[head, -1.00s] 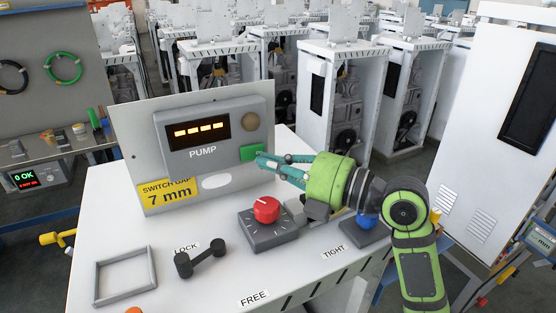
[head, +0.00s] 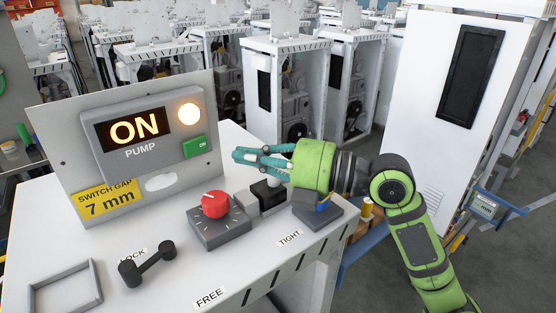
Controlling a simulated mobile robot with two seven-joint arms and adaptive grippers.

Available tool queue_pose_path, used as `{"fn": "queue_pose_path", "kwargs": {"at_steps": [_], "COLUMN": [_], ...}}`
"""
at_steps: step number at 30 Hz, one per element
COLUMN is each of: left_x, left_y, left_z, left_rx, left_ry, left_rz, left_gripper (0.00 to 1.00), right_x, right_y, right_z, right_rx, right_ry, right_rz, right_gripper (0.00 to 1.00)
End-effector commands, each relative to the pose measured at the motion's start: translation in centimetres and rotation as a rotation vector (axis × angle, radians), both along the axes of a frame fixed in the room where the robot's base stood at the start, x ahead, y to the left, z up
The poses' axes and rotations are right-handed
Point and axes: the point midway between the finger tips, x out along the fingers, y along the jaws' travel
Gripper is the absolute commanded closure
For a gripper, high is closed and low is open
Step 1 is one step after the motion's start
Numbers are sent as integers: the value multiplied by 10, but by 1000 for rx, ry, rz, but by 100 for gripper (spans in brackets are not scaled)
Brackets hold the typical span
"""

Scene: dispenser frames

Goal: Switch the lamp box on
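The lamp box (head: 147,140), a grey case marked PUMP, is mounted on an upright grey panel. Its display (head: 134,130) reads ON in orange and its round lamp (head: 189,114) glows. The green switch (head: 195,146) at its lower right shows the word ON. My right gripper (head: 240,156), with teal fingers, points left, to the right of the switch and apart from it in the picture. I see its fingers from the side and cannot tell how far apart they are. Nothing shows held between them. My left gripper is out of view.
On the white bench are a red knob on a grey base (head: 215,206), a black handle (head: 146,263) by LOCK, a grey frame (head: 64,290) and a dark block (head: 268,194) under my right gripper. A white cabinet (head: 425,90) stands at the right.

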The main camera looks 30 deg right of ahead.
Motion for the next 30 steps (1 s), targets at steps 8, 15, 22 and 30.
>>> {"fn": "queue_pose_path", "kwargs": {"at_steps": [8,15,22,30], "left_x": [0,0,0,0], "left_y": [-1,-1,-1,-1], "left_z": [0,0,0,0], "left_rx": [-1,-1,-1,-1], "left_ry": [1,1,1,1], "left_rz": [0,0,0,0], "left_gripper": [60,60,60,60], "right_x": [-33,-42,-43,-43], "right_y": [-36,-46,-46,-46], "right_z": [-2,-1,-1,-1], "right_rx": [1,0,0,1], "right_ry": [4,1,0,1], "right_rz": [0,1,2,2], "right_gripper": [100,100,100,100]}}
